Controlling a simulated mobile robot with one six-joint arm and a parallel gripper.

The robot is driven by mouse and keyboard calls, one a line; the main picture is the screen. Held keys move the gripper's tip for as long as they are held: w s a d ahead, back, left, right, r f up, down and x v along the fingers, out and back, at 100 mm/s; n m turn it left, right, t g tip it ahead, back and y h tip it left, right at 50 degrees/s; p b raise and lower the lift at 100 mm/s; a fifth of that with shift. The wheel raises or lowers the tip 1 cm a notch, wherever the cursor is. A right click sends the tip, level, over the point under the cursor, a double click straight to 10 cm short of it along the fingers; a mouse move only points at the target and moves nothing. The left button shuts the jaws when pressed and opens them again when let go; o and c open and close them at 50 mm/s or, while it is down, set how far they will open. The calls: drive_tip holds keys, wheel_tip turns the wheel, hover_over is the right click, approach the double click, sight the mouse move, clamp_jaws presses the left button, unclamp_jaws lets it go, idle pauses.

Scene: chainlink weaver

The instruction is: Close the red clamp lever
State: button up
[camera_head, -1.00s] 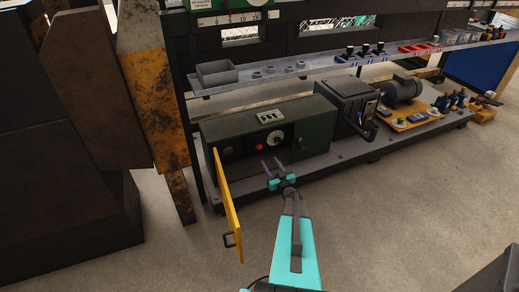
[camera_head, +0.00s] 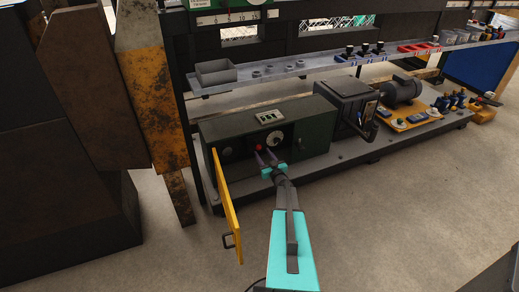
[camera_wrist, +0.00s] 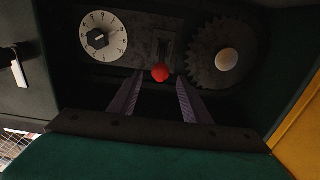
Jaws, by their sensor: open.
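The red clamp lever shows as a round red knob (camera_wrist: 161,72) below a slotted plate, inside the opened dark green cabinet. My gripper (camera_head: 266,157) points into the cabinet opening. In the wrist view my gripper (camera_wrist: 160,85) is open, with one finger on each side below the knob. The knob lies between the lines of the two fingers and a little beyond them. I cannot tell whether either finger touches it. The lever's shaft is mostly hidden by the knob.
A numbered white dial (camera_wrist: 101,36) is left of the knob, and a toothed wheel (camera_wrist: 222,55) with a pale hub is right. The yellow cabinet door (camera_head: 228,205) stands open to the left of my arm. A grey shelf (camera_head: 300,72) runs above the cabinet (camera_head: 310,125).

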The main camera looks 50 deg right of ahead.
sight(260, 149)
drive_tip(key=shift+b+x, duration=0.5)
drive_tip(key=shift+x, duration=2.4)
drive_tip(key=shift+c, duration=0.2)
clamp_jaws()
